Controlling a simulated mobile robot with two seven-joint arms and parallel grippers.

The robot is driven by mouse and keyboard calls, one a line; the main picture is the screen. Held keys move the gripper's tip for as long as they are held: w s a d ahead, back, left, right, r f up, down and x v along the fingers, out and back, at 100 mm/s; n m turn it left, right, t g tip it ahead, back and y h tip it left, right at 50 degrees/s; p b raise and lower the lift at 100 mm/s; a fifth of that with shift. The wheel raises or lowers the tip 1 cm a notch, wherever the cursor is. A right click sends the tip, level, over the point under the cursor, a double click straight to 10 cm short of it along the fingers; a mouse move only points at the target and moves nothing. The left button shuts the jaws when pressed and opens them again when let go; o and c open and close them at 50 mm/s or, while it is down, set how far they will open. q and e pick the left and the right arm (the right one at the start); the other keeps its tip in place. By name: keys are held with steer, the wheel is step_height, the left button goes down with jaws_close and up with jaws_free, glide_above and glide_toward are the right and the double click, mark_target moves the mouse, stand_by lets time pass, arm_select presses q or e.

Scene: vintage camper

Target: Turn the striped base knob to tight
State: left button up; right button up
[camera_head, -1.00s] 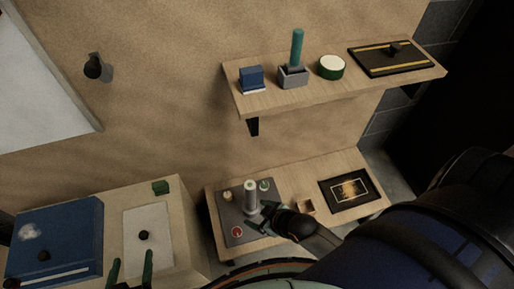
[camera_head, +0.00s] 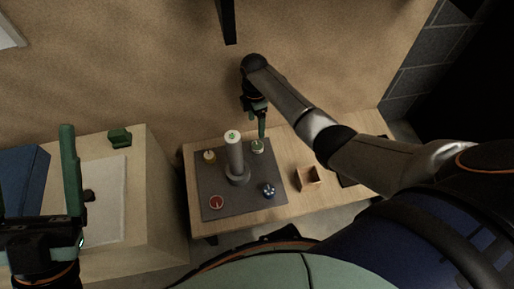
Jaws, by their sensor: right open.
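A grey mat (camera_head: 208,183) on the low wooden table holds a pale upright post (camera_head: 235,155) with a green mark on top and a round grey foot. Around it stand a small yellowish knob (camera_head: 209,157), a green-and-white knob (camera_head: 257,147), a red disc (camera_head: 216,202) and a dark blue knob with pale marks (camera_head: 268,190). Which one is the striped base knob is too small to tell. My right gripper (camera_head: 260,129) is open and points down just above the green-and-white knob; contact is unclear. My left gripper (camera_head: 38,185) is open and empty at the left.
A small open wooden box (camera_head: 309,178) stands right of the mat. My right forearm covers part of the dark panel behind it. On the left bench are a green block (camera_head: 120,138), a white sheet (camera_head: 108,210) and a blue case (camera_head: 22,180). A shelf bracket (camera_head: 228,20) hangs above.

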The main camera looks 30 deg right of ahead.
mark_target(257, 145)
steer(key=f+b, duration=0.2)
steer(key=f, duration=0.2)
steer(key=f+b, duration=0.2)
steer(key=f, duration=0.2)
steer(key=f+b, duration=0.3)
steer(key=f, duration=0.1)
steer(key=shift+s+f, duration=0.15)
steer(key=shift+s, duration=0.15)
jaws_close()
